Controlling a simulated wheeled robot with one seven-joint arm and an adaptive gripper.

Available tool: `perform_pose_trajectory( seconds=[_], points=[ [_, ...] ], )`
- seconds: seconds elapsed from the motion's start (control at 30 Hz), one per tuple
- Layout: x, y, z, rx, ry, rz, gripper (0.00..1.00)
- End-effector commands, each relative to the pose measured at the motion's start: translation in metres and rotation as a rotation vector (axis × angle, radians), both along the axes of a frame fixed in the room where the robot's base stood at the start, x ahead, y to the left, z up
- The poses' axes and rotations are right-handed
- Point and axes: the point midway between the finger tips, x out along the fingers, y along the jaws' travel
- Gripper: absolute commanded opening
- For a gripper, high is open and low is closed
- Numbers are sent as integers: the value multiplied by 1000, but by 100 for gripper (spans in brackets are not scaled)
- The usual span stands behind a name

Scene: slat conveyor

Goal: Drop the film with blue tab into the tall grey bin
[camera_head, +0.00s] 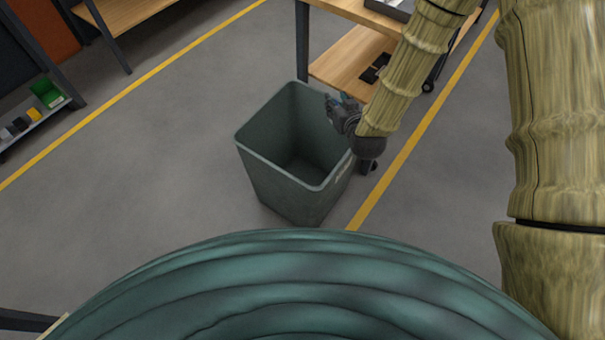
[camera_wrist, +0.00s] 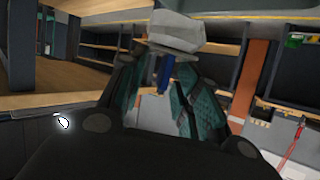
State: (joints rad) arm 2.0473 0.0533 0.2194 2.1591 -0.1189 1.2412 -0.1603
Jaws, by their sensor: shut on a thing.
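The tall grey bin (camera_head: 256,168) stands open on the floor in the head view. The part of its inside that shows looks empty. My gripper (camera_head: 338,101) is at the bin's right rim, seen from above; its exact height over the rim is hard to tell. In the wrist view my gripper (camera_wrist: 165,80) has its teal-padded fingers closed around a blue tab (camera_wrist: 162,72). A pale grey film (camera_wrist: 176,33) sits bunched beyond the fingertips, next to the tab. The film cannot be made out in the head view.
A wooden workbench with a lower shelf (camera_head: 345,65) stands just behind the bin. A shelf with small coloured boxes (camera_head: 45,92) is at the far left. Yellow lines mark the grey floor, which is clear left of the bin.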

Motion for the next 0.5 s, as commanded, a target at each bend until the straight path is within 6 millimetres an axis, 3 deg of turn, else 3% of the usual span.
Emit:
perform_pose_trajectory(
  seconds=[0.03, 0.5],
  points=[
    [8, 6, -15, -1, -4, 18, 11],
    [67, 56, -61, -2, -4, 152, 11]
  ],
)
